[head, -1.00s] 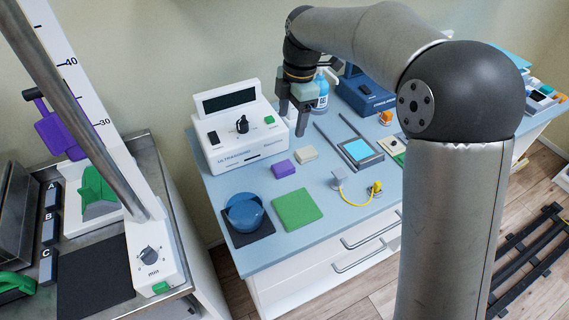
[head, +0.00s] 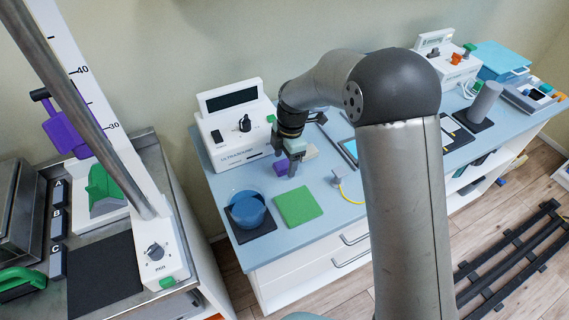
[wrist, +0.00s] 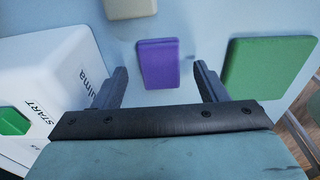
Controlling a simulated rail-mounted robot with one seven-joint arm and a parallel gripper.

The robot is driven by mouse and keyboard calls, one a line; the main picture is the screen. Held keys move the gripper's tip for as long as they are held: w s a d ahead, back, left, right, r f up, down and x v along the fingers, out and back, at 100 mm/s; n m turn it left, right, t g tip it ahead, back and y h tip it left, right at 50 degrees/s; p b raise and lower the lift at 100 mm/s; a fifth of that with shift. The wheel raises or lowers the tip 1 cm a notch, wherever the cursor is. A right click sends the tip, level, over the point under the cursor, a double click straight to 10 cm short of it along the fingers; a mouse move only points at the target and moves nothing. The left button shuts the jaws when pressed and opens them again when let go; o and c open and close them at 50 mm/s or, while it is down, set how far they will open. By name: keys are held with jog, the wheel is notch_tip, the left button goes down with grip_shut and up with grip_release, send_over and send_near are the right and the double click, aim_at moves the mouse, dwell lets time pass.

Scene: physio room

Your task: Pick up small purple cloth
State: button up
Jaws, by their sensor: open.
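The small purple cloth (wrist: 158,64) is a folded block lying flat on the blue tabletop. In the wrist view it lies ahead of my gripper (wrist: 160,82), roughly centred between the two fingers and beyond their tips. My gripper is open and empty. In the head view my gripper (head: 289,170) is low over the table and partly covers the purple cloth (head: 281,166). The height left between fingers and cloth is hard to tell.
A white ultrasound unit (head: 232,130) stands left of my gripper. A beige block (wrist: 130,8) sits just beyond the purple cloth.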

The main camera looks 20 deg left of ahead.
jog(key=shift+f, duration=0.45)
jog(key=c, duration=1.1)
jog(key=shift+o, duration=0.2)
jog(key=shift+r, duration=0.6)
notch_tip(320, 180, up, 2)
jog(key=shift+d+r+b, duration=0.15)
jog(key=shift+r+b, duration=0.05)
jog(key=shift+b, duration=0.15)
jog(key=s+d+r+b, duration=0.3)
jog(key=d+r, duration=0.6)
jog(key=d, duration=0.4)
jog(key=shift+d+r, duration=0.2)
jog(key=shift+r, duration=0.05)
